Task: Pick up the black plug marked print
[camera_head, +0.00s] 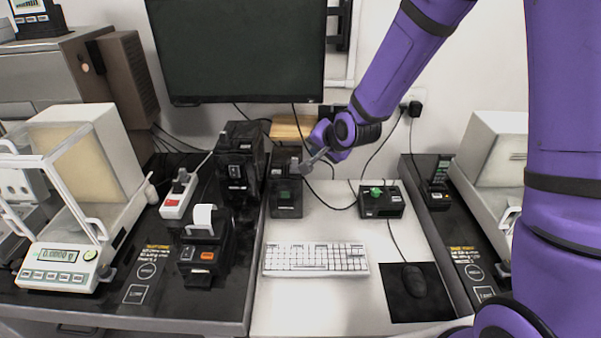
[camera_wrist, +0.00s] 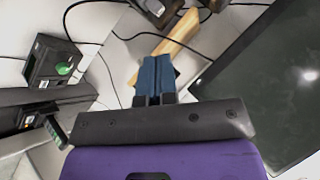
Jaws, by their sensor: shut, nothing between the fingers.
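A white power strip (camera_head: 177,198) with a red switch lies on the dark table at the left. A black plug (camera_head: 181,178) stands in its far end; any marking on it is too small to read. Another black plug (camera_head: 415,108) is at the wall, right of my arm, also with no readable marking. My gripper (camera_head: 307,163) is shut and empty, above the back of the middle table, well to the right of the power strip. In the wrist view its blue fingers (camera_wrist: 155,79) are together. I cannot make out the power strip in the wrist view.
A black box with a green button (camera_head: 382,200) stands right of a smaller black device (camera_head: 286,197). A wooden block (camera_head: 291,127) lies behind my gripper. A monitor (camera_head: 240,50) hangs above. A label printer (camera_head: 205,245) stands near the power strip. A keyboard (camera_head: 315,259) lies in front.

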